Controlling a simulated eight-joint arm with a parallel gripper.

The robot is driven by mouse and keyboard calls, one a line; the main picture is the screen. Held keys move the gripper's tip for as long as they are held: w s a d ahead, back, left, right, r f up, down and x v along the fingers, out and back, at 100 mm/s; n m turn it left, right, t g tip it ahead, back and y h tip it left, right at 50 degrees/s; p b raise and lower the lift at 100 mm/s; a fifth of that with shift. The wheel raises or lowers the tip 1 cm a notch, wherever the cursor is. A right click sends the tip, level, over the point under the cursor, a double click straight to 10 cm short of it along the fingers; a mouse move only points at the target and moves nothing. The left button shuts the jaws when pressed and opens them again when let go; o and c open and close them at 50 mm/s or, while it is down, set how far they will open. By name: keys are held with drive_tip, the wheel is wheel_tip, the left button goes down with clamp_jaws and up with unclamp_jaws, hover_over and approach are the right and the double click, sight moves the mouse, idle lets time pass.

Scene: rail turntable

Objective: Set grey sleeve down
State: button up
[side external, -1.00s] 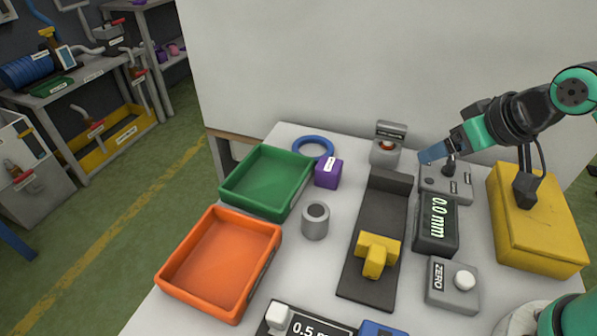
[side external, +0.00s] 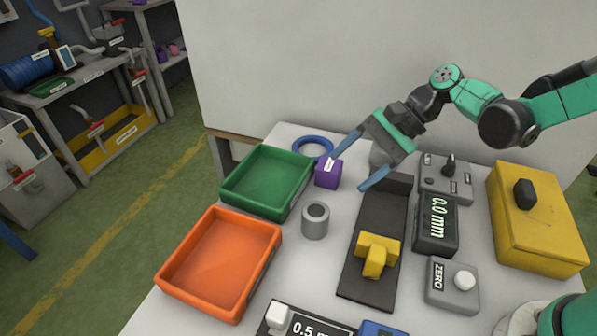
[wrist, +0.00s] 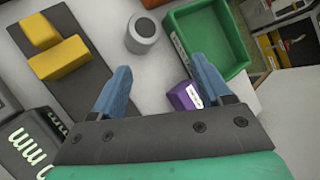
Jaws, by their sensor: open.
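The grey sleeve (side external: 315,221) stands upright on the white table, its round bore facing up. It is to the right of the trays and left of the dark gauge base; it also shows in the wrist view (wrist: 144,32). My gripper (side external: 353,167) is open and empty, above the table behind the sleeve, near the purple block (side external: 328,174). In the wrist view my two blue fingers (wrist: 158,82) are spread wide, with the sleeve beyond their tips and touching neither.
A green tray (side external: 226,193) and an orange tray (side external: 169,284) stand at left. The dark base (side external: 368,285) carries a yellow slider (side external: 375,255). A display (side external: 437,225), a ZERO button box (side external: 452,285) and a yellow box (side external: 535,240) stand at right. A blue ring (side external: 301,142) lies behind.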

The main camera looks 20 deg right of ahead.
sight(327, 206)
drive_tip(key=f+m+y, duration=0.1)
drive_tip(key=a+f+m+g+y, duration=0.2)
drive_tip(key=f, duration=0.1)
drive_tip(key=shift+w+y, duration=0.1)
drive_tip(key=shift+y, duration=0.2)
drive_tip(key=shift+s+a+f+m+g+y, duration=0.3)
drive_tip(key=shift+s+f+m+g+y, duration=0.15)
drive_tip(key=shift+f+m+y, duration=0.2)
drive_tip(key=shift+x, duration=2.8)
drive_tip(key=shift+f, duration=0.1)
clamp_jaws()
